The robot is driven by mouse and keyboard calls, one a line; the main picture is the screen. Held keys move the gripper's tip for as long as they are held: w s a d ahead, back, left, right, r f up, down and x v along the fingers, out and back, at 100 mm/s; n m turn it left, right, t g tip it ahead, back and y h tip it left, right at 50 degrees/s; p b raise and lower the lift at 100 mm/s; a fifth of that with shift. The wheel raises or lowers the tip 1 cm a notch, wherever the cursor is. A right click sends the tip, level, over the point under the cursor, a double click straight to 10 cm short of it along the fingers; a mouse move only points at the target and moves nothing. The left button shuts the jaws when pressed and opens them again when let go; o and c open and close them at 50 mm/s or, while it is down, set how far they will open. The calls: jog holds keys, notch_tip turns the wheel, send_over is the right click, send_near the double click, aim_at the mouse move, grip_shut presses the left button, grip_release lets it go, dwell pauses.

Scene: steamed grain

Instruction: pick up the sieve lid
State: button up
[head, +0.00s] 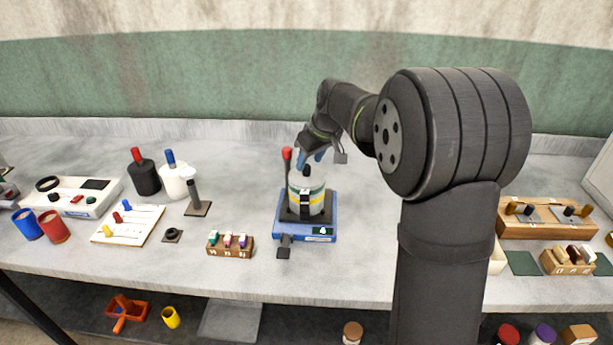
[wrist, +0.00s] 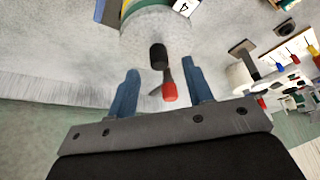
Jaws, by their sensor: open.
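The sieve lid (head: 298,180) is the pale grey top of a round stack with a yellow band. It has a black knob (head: 306,171) in the middle. The stack stands upright on a blue machine (head: 329,230) at the table's centre. My gripper (head: 310,158) is open and empty, its blue fingers just above the knob and pointing down. In the wrist view the fingertips (wrist: 160,68) are apart with the black knob (wrist: 158,57) between their lines, close to their tips. I see no contact with the knob.
A red-tipped lever (head: 287,154) stands upright close behind the stack on the left; it also shows between the fingers in the wrist view (wrist: 168,91). A wooden block with coloured pieces (head: 230,245) is to the left.

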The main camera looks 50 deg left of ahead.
aim_at(308, 166)
jog(key=x, duration=0.3)
jog(key=shift+f, duration=0.15)
grip_shut()
